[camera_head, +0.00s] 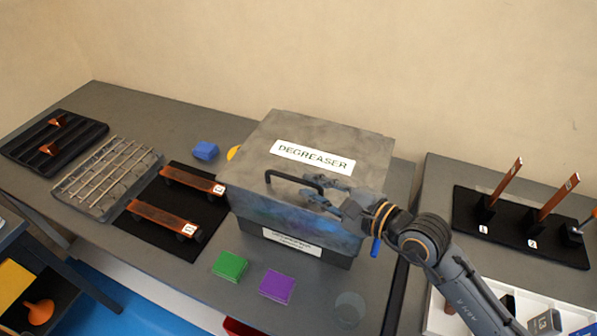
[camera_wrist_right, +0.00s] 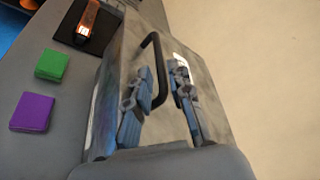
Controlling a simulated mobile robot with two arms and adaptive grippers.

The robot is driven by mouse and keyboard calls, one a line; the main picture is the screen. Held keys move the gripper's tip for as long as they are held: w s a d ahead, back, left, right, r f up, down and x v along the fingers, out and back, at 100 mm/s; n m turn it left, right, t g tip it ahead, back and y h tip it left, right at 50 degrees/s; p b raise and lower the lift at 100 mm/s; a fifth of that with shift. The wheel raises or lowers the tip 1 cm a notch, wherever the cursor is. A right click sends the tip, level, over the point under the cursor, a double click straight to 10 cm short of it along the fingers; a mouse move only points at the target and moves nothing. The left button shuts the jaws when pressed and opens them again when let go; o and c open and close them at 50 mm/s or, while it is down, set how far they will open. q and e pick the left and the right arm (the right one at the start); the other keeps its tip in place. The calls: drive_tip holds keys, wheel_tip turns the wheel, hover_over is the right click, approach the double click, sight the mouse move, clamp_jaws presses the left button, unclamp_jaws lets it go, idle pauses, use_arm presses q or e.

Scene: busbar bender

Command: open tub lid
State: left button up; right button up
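The degreaser tub (camera_head: 335,250) stands on the grey bench, its grey lid (camera_head: 345,130) lying flat on top and labelled DEGREASER. A black bar handle (camera_head: 283,177) sits at the lid's near edge. My right gripper (camera_head: 318,190) reaches in from the right, at the handle's right end. In the right wrist view, the right gripper (camera_wrist_right: 162,78) has its two fingers apart, with the handle (camera_wrist_right: 153,42) running between them. I cannot tell whether either finger touches it. My left gripper is in neither view.
Left of the tub are a black mat (camera_head: 205,240) with copper bars, a wire rack (camera_head: 110,175) and a black tray (camera_head: 25,150). Green (camera_head: 230,265) and purple (camera_head: 277,285) pads lie in front. A second bench (camera_head: 435,190) holds upright bars at the right.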

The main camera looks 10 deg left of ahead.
sight(302, 182)
drive_tip(key=p+x, duration=0.1)
drive_tip(key=x, duration=0.3)
drive_tip(key=shift+a, duration=0.15)
drive_tip(key=shift+w+a, duration=0.1)
drive_tip(key=shift+w, duration=0.1)
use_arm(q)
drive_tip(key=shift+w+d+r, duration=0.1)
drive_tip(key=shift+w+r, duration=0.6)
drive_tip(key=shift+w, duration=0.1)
use_arm(e)
clamp_jaws()
